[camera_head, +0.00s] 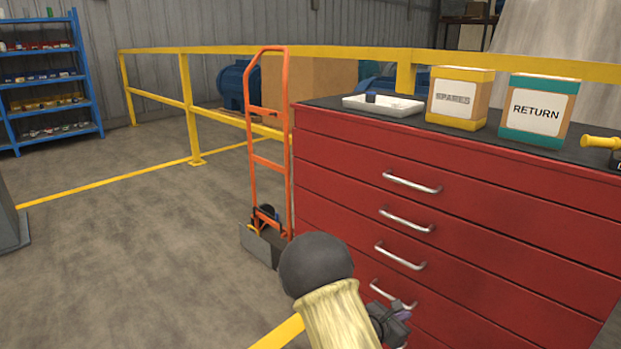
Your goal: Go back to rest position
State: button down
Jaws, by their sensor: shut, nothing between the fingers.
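My arm shows at the bottom centre, with a dark round joint and a pale yellow sleeved link below it. My gripper (398,316) appears as a small dark grey shape just right of the sleeve, in front of the red cabinet's lower drawers. It is partly hidden by my arm, and its fingers are small and hard to make out. It is shut and I see nothing held in it.
A red drawer cabinet (450,232) fills the right, close to my arm. On its top are a white tray (384,105), a SPARES box (459,98), a RETURN box (538,110) and a yellow-handled item (600,142). An orange hand truck (270,165) stands left of it.

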jog(key=s+r+m+g+y, duration=0.2)
jog(key=s+m+g+y, duration=0.2)
jog(key=s+m+g, duration=0.75)
jog(key=s+a+r+m+t+y, duration=0.65)
jog(key=s+a+m, duration=0.4)
jog(key=m, duration=0.25)
notch_tip(320, 180, up, 36)
jog(key=p, duration=3.6)
jog(key=shift+w+a+y, duration=0.2)
jog(key=shift+a+y, duration=0.2)
jog(key=shift+y, duration=0.05)
